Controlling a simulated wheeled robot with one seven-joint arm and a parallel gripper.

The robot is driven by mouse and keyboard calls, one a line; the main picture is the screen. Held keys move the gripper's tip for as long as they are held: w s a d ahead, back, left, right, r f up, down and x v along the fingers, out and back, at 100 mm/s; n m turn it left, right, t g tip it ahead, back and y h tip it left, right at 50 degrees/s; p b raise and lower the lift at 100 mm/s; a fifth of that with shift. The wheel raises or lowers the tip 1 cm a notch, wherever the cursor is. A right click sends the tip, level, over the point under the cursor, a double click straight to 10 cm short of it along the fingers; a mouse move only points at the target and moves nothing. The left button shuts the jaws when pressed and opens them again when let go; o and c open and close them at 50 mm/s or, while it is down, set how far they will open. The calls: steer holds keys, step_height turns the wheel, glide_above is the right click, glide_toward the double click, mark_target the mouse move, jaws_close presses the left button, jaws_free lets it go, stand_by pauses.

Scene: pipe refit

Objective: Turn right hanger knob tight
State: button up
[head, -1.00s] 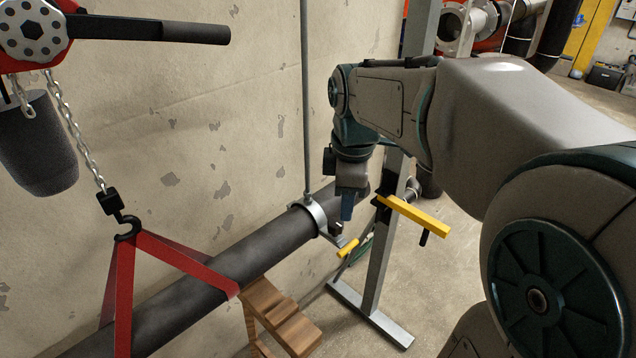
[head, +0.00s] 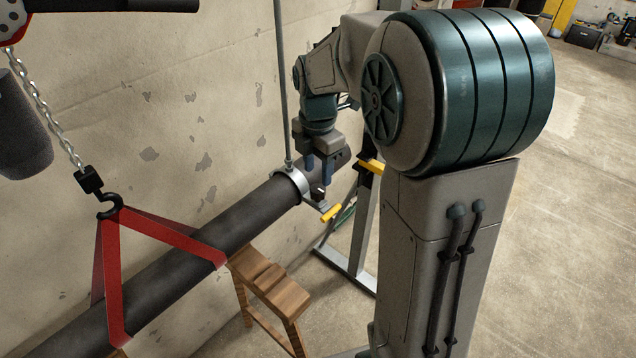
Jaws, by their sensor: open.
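The right hanger is a pale metal clamp (head: 303,184) around the dark pipe (head: 225,232), hung from a thin rod (head: 282,90). A yellow bar-shaped knob (head: 331,213) sits at the end of the clamp's bracket, on the side away from the wall. A small dark part lies between the knob and the pipe. My gripper (head: 320,176) points down above the clamp and knob, with its blue fingers apart. It is open and holds nothing that I can see. The fingertips look a little above the knob; the exact gap cannot be told.
A red sling (head: 170,240) holds the pipe from a chain hook (head: 108,203) at the left. A wooden stool (head: 270,285) stands under the pipe. A grey metal stand (head: 362,225) with a yellow bar is behind the clamp. The wall is close behind the pipe.

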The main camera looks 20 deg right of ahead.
mark_target(318, 188)
steer(key=shift+f, duration=2.75)
steer(key=c, duration=0.7)
